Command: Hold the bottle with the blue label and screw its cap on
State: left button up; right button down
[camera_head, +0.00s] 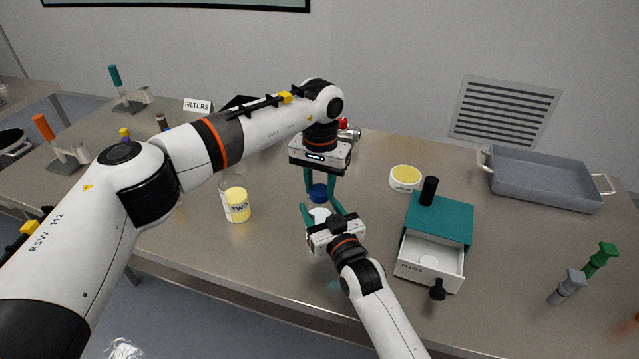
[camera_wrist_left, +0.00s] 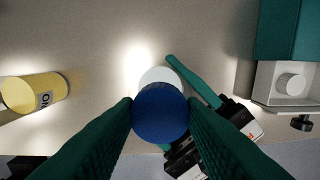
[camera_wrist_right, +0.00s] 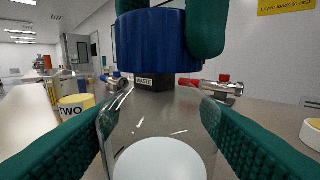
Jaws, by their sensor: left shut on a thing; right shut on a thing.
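The blue cap (camera_head: 318,192) is between the fingertips of my left gripper (camera_head: 320,186), which is shut on it from above. The cap fills the middle of the left wrist view (camera_wrist_left: 160,113) and shows at the top of the right wrist view (camera_wrist_right: 155,40). Directly below it is a clear bottle with white contents (camera_head: 320,215). My right gripper (camera_head: 319,211) is shut around the bottle's sides. The white contents also show in the right wrist view (camera_wrist_right: 160,160). I see no blue label, and I cannot tell whether the cap touches the bottle's rim.
A clear bottle with yellow contents marked TWO (camera_head: 236,205) stands to the left. To the right are a teal box with an open PLUGS drawer (camera_head: 432,262), a yellow-topped round container (camera_head: 405,178) and a grey tray (camera_head: 545,180). Metal fittings (camera_head: 349,134) lie behind my left gripper.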

pick_arm(q)
jog(key=shift+m, duration=0.9)
jog(key=o, duration=0.9)
jog(key=shift+r, duration=0.1)
jog(key=shift+r, duration=2.2)
